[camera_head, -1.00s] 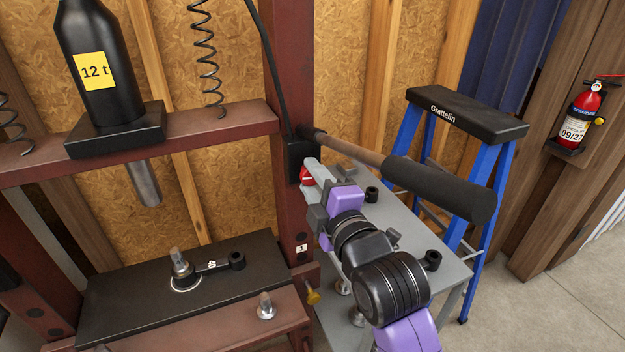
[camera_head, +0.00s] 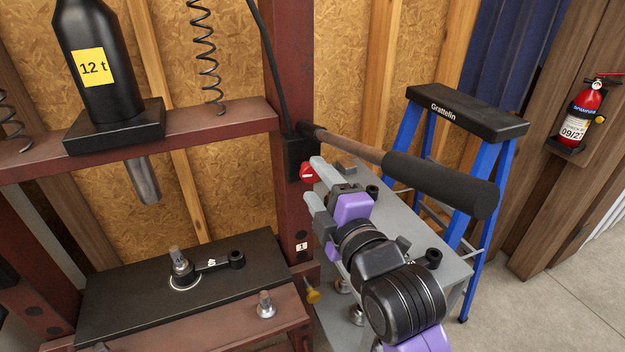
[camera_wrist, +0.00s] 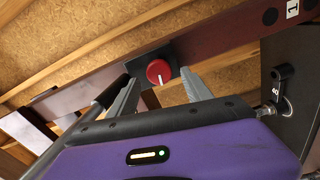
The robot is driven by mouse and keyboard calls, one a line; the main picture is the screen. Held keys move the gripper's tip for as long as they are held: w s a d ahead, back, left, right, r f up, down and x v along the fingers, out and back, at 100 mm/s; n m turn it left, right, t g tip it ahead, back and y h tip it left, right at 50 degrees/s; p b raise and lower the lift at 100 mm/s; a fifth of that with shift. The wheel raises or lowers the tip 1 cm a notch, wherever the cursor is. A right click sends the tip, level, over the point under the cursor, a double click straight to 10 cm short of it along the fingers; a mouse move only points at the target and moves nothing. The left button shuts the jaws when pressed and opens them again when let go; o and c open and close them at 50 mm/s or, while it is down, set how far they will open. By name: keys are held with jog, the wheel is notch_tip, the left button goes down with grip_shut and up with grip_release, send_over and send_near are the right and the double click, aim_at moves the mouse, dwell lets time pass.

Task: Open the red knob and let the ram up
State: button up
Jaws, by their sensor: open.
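The red knob (camera_head: 307,173) sits on a black block (camera_head: 294,158) on the press's right upright. In the wrist view the knob (camera_wrist: 159,71) is round with a white pointer line, and it shows beyond my fingers. My gripper (camera_head: 312,180) is open and empty, its two grey fingers pointing at the knob from the right. In the wrist view my gripper (camera_wrist: 160,95) has one finger on each side of the knob's line, apart from it. The ram (camera_head: 144,182) hangs below the black 12 t jack (camera_head: 95,80), above the bed and clear of the ball joint part (camera_head: 181,263).
A pump handle with a black grip (camera_head: 440,184) juts out above my wrist. A grey cart (camera_head: 455,268) stands below my arm, and a blue ladder (camera_head: 468,112) behind it. A black plate (camera_head: 120,300) lies on the press bed. Coil springs (camera_head: 207,50) flank the jack.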

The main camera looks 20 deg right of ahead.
jog(key=s, duration=0.5)
jog(key=shift+s+b, duration=0.15)
jog(key=shift+b, duration=0.25)
jog(key=s+f+m+g, duration=0.1)
jog(key=s+f+m, duration=0.4)
jog(key=s, duration=0.6)
jog(key=s+f+m+g, duration=0.1)
jog(key=s+f+m, duration=0.4)
jog(key=s, duration=0.7)
jog(key=s+f+m+g, duration=0.1)
jog(key=s+f+m, duration=0.5)
jog(key=s, duration=0.6)
notch_tip(320, 180, down, 3)
jog(key=shift+s+r, duration=0.2)
jog(key=shift+s, duration=0.05)
